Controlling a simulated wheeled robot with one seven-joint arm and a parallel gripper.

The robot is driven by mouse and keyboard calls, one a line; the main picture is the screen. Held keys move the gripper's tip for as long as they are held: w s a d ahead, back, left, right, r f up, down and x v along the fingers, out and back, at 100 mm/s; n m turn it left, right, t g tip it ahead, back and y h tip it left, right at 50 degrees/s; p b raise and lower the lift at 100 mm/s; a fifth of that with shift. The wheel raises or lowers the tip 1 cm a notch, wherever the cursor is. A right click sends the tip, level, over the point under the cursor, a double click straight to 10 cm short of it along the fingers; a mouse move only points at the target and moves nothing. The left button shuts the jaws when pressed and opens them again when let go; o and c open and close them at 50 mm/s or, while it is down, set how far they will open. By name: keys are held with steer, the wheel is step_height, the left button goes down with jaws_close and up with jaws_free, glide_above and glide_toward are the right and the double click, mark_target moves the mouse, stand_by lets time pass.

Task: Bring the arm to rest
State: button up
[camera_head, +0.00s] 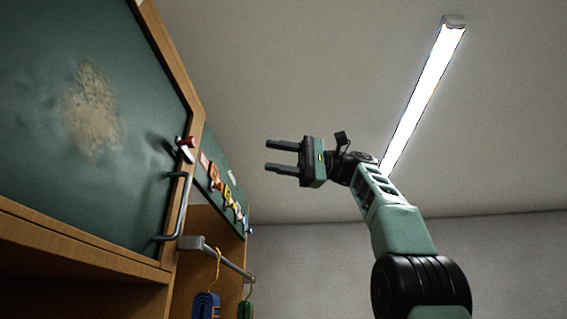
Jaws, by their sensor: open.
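My gripper (284,157) is at the end of my raised arm, in the middle of the head view. Its two dark fingers point left and are apart, with nothing between them. My arm (402,232) comes up from the lower right, bends, and reaches left to the gripper. The gripper hangs in free air, with the ceiling behind it in the picture. It appears apart from the cabinet on the left.
A wooden cabinet with a green door (60,150) and a metal handle (178,208) stands at left. A rail (222,260) carries blue (206,305) and green (245,309) hanging items. Small coloured pieces (224,187) line a green panel. A lamp (425,95) is on the ceiling.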

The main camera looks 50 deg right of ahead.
steer(key=shift+s+d, duration=0.3)
steer(key=shift+d, duration=0.2)
stand_by(0.5)
